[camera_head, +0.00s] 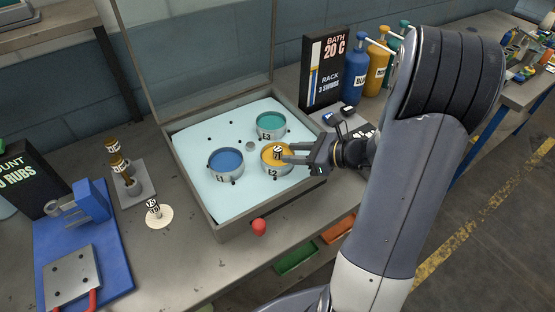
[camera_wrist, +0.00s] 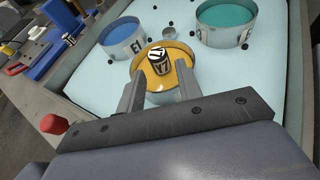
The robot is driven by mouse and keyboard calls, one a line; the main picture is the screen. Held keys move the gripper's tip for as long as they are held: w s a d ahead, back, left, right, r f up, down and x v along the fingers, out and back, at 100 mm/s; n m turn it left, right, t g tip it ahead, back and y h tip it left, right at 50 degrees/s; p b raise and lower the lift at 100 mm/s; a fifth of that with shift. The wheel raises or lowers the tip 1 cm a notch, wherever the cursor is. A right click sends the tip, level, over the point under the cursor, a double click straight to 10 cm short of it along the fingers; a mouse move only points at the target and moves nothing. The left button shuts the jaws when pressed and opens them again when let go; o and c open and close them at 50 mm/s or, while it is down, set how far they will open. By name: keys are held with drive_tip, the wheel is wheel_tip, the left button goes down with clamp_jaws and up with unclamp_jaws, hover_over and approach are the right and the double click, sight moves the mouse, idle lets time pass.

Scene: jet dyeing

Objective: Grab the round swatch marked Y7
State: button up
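The swatch marked Y7 sits in the yellow bath of the cup labelled E2 (camera_head: 276,168). Its small black-and-white tag knob (camera_head: 278,151) stands up from the yellow surface. In the wrist view the tag (camera_wrist: 158,61) reads Y7 on its side, and the yellow cup (camera_wrist: 150,98) lies below the fingers. My gripper (camera_head: 288,153) reaches in from the right over the cup. In the wrist view its two fingers (camera_wrist: 160,88) are apart, with the tag just ahead of and between their tips. No finger clearly touches it. The disc itself cannot be told from the yellow bath.
A blue cup E1 (camera_head: 226,164) and a teal cup E3 (camera_head: 270,125) stand close by in the pale tray (camera_head: 200,205). Its clear lid is raised behind. A red knob (camera_head: 259,227) is at the front. Another tagged white round swatch (camera_head: 161,221) lies on the bench left.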

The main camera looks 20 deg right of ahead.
sight(278, 152)
drive_tip(key=shift+p+x, duration=0.65)
drive_tip(key=shift+x, duration=2)
drive_tip(key=shift+r, duration=0.1)
drive_tip(key=shift+c, duration=0.2)
clamp_jaws()
